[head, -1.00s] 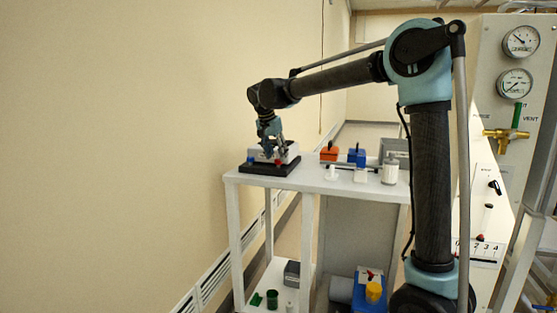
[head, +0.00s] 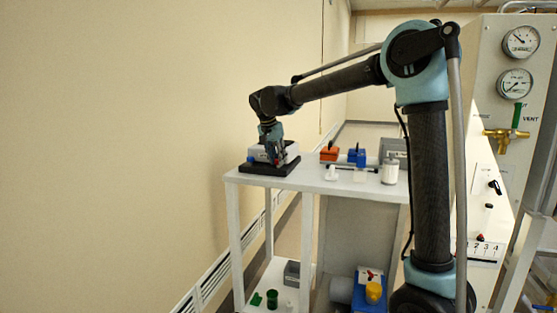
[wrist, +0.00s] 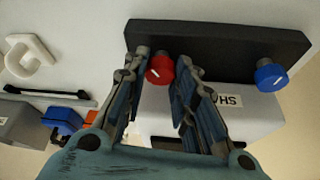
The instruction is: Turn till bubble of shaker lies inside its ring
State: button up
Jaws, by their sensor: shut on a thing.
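The shaker shows in the head view as a pale box on a black base (head: 262,170), at the left end of the white table. In the wrist view its black base (wrist: 215,38) carries a red knob (wrist: 160,70) and a blue knob (wrist: 270,74), each with a white mark. Part of a label reading "SHA" shows on the box. My gripper (wrist: 160,68) has a finger on each side of the red knob and is shut on it. The blue knob is free, to the right in the wrist view. The bubble and its ring cannot be made out.
Orange (head: 330,153) and blue (head: 357,157) devices, a white jar (head: 390,172) and a grey box stand further right on the table (head: 320,183). A wall is close on the left. A gauge panel (head: 520,60) stands at the far right.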

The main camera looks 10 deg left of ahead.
jog(key=shift+d+n+y, duration=0.15)
jog(key=shift+n+y, duration=0.4)
jog(key=shift+n, duration=0.9)
jog(key=shift+d+n+y, duration=0.1)
jog(key=shift+n+y, duration=0.45)
jog(key=shift+n, duration=0.9)
jog(key=o, duration=1.1)
jog(key=shift+c, duration=0.2)
jog(key=v, duration=0.7)
jog(key=shift+s+r, duration=0.2)
jog(key=shift+r, duration=0.2)
jog(key=shift+d, duration=0.1)
